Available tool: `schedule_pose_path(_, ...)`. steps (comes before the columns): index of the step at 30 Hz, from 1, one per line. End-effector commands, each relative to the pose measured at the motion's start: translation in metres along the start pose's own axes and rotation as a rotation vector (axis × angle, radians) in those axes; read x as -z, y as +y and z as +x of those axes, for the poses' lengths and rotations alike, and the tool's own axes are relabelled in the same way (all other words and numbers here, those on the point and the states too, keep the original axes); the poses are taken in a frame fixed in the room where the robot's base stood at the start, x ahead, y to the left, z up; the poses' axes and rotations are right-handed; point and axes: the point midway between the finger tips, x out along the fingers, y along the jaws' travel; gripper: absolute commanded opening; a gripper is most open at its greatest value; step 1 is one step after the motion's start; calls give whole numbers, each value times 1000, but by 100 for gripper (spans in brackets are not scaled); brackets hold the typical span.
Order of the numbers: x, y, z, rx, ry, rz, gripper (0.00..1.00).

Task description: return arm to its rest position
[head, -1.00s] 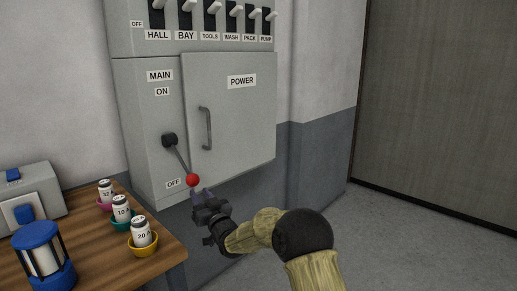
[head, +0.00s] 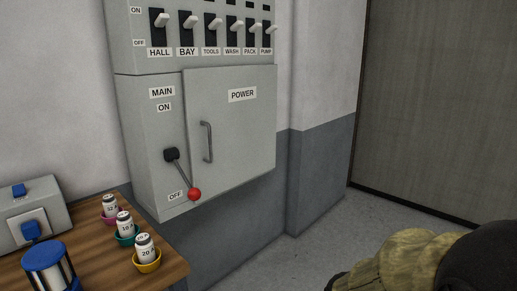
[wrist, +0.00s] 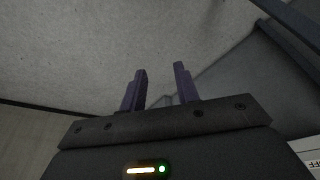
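My gripper (wrist: 161,88) shows in the wrist view with its two dark fingers apart and nothing between them. In the head view my arm is at the lower right, and the fingers are out of the picture. The main switch lever with its red knob (head: 194,194) points down beside the OFF label on the grey power cabinet (head: 235,130). The knob stands free, and my arm is well to the right of it. The cabinet door is shut.
A wooden table (head: 172,266) at the lower left holds several labelled fuses in coloured bowls, a blue lantern-like item (head: 47,270) and a grey box (head: 32,212). A row of switches (head: 211,27) is above the cabinet. Grey floor (head: 325,235) lies open at the right.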

Motion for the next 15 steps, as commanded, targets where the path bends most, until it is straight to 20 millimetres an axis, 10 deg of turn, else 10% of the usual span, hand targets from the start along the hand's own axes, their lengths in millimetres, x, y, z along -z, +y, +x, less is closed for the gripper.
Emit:
schedule_pose_path(3, -30, 7, -20, -3, -78, 33, 31)
schedule_pose_path(15, -2, 6, -97, -3, -71, 29, 31)
